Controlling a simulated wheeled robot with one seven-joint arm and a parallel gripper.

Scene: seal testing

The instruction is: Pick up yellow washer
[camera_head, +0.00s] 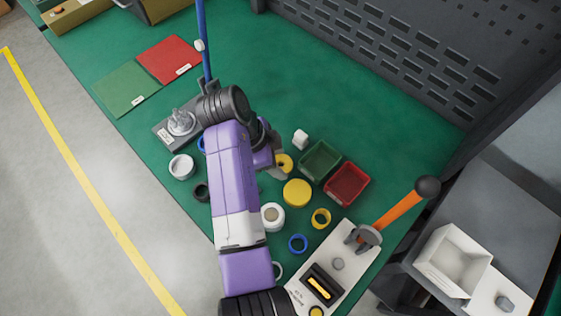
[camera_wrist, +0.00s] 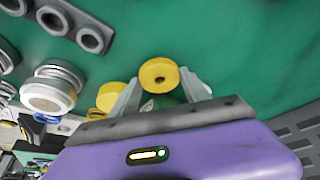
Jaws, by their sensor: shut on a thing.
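A yellow washer (camera_wrist: 158,66), thick and with a small hole, sits between the two pale fingers of my gripper (camera_wrist: 161,86) in the wrist view. The fingers are shut on its sides. In the head view the yellow washer (camera_head: 288,163) shows at the end of my purple arm, left of the green bin; my arm hides most of my gripper there. I cannot tell how far the washer is above the green table.
A yellow disc (camera_head: 297,192), a yellow ring (camera_head: 321,218) and a blue ring (camera_head: 298,243) lie nearby. A green bin (camera_head: 304,172) and red bin (camera_head: 331,200) stand to the right. A white piece (camera_head: 300,140) is behind. The table's back area is clear.

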